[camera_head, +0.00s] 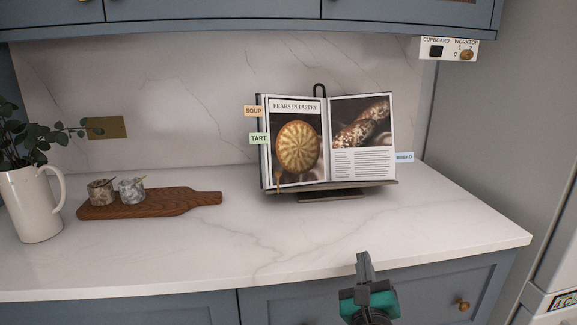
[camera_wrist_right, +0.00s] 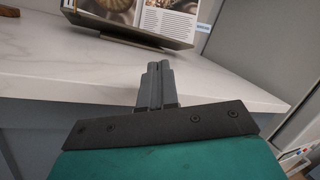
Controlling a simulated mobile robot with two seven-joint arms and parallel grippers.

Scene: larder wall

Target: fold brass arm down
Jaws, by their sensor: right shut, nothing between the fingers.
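An open cookbook (camera_head: 328,110) rests on a dark stand (camera_head: 345,194) on the worktop, with a pie picture on its left page and a pastry picture on its right page. A small brass arm (camera_head: 278,182) stands upright at the lower edge of the left page. The lower part of the book (camera_wrist_right: 168,22) and the stand's ledge (camera_wrist_right: 130,36) also show in the right wrist view; I cannot make out the brass arm there. My right gripper (camera_head: 363,258) is shut and empty at the worktop's front edge, apart from the stand. My left gripper is out of view.
Tabs marked SOUP (camera_head: 253,111), TART (camera_head: 259,139) and BREAD (camera_head: 404,157) stick out from the book. A wooden board (camera_head: 190,199) with two small stone pots lies left, beside a white jug (camera_head: 32,205). The worktop in front of the stand is clear.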

